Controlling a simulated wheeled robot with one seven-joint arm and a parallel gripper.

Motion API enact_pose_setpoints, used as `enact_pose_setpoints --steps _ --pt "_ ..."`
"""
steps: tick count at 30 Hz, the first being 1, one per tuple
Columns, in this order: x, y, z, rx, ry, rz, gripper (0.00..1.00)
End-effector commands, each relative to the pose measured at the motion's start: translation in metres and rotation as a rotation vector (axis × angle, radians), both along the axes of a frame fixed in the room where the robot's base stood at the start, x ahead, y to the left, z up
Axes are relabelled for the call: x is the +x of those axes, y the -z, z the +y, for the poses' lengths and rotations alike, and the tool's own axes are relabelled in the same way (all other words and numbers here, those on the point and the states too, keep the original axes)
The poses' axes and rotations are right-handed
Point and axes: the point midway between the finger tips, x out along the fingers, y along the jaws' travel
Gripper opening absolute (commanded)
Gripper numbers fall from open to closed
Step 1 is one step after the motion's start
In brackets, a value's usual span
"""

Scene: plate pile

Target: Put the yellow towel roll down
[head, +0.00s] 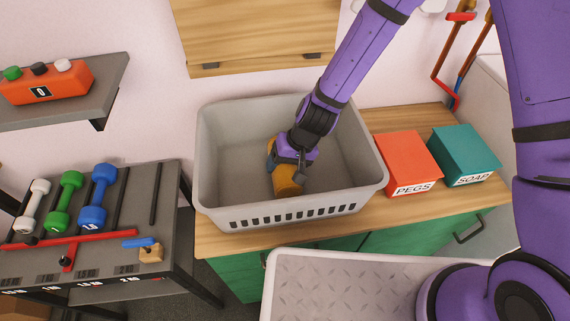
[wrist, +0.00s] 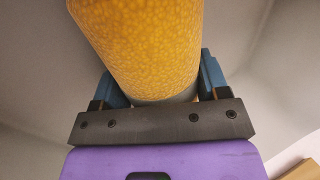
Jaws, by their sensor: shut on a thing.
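The yellow towel roll (head: 287,187) is inside the grey basket (head: 213,125), near its middle, partly covered by my gripper. My gripper (head: 278,170) reaches down into the basket and is shut on the roll. In the wrist view the yellow roll (wrist: 145,45) has a mottled surface and fills the space between the two blue fingers (wrist: 160,85). Grey basket walls show behind it. I cannot tell whether the roll touches the basket floor.
The basket stands on a wooden counter (head: 400,222). A red PEGS box (head: 405,160) and a teal SOAP box (head: 462,152) stand to its right. A rack with dumbbells (head: 98,197) is at left. A wooden cabinet (head: 255,30) hangs above.

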Motion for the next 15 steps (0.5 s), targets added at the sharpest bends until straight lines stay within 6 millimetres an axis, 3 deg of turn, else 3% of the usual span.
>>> enact_pose_setpoints --steps 2,3,5,15 --pt "-0.0001 0.0025 -0.0001 0.0 0.0 0.001 0.4" --pt "0.0 0.0021 0.0 0.0 0.0 0.0 0.77" --pt "0.0 0.0019 -0.0001 0.0 0.0 0.0 0.91" --pt "0.0 0.0021 -0.0007 -0.001 0.001 0.001 0.94"
